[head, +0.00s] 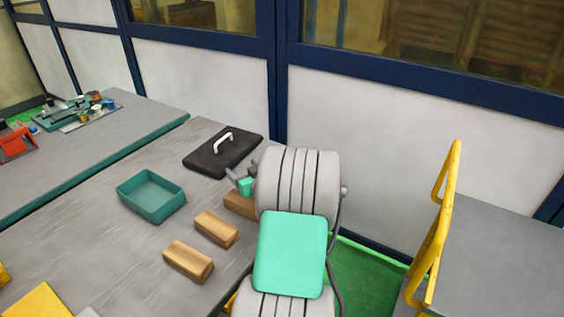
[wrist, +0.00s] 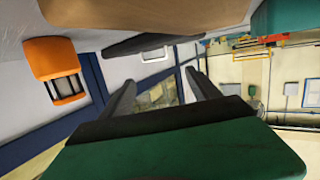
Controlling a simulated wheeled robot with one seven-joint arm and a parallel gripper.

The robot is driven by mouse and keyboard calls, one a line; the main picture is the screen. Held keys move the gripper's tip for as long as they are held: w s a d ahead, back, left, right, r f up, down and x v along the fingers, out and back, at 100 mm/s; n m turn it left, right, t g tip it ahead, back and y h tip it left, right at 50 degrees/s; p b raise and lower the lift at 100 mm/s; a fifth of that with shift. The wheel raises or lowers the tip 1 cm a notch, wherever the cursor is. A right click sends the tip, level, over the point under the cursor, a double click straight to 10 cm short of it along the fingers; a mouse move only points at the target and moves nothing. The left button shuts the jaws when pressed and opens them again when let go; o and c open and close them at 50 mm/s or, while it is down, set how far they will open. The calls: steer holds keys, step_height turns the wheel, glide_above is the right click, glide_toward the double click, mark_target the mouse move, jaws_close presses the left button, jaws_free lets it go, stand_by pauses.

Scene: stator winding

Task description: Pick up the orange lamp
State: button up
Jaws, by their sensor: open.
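The orange lamp (wrist: 50,58) shows at the left of the wrist view, an orange housing with a barred, pale middle. I cannot make it out in the head view, where my arm covers part of the table. My gripper (head: 241,172) is low over the grey table, beside a wooden block and near a black board. In the wrist view my gripper (wrist: 160,82) has its two dark fingers apart with nothing between them. The lamp is off to the left of the fingers and apart from them.
A wooden block (head: 238,205) lies close by my gripper, with two more wooden blocks in front. A black board (head: 205,160) with a white handle lies behind it. A teal tray (head: 150,207) stands left. A yellow rail (head: 436,235) rises at right.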

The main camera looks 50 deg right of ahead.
steer(key=s+d+m+h, duration=0.1)
steer(key=s+d+h, duration=0.1)
steer(key=s+d, duration=0.1)
steer(key=s+d+m+h, duration=0.1)
steer(key=s+d, duration=0.2)
steer(key=d, duration=0.1)
steer(key=s+d+m+h, duration=0.1)
steer(key=s+d+h, duration=0.1)
steer(key=s+d, duration=0.1)
steer(key=shift+s+d+m+h, duration=0.15)
steer(key=shift+d+m+h, duration=0.15)
steer(key=shift+d+m, duration=0.15)
steer(key=shift+g, duration=0.3)
steer(key=p+x, duration=0.2)
steer(key=x, duration=0.5)
steer(key=shift+w+d+p, duration=0.2)
steer(key=shift+p, duration=0.15)
steer(key=shift+c, duration=0.3)
jaws_close()
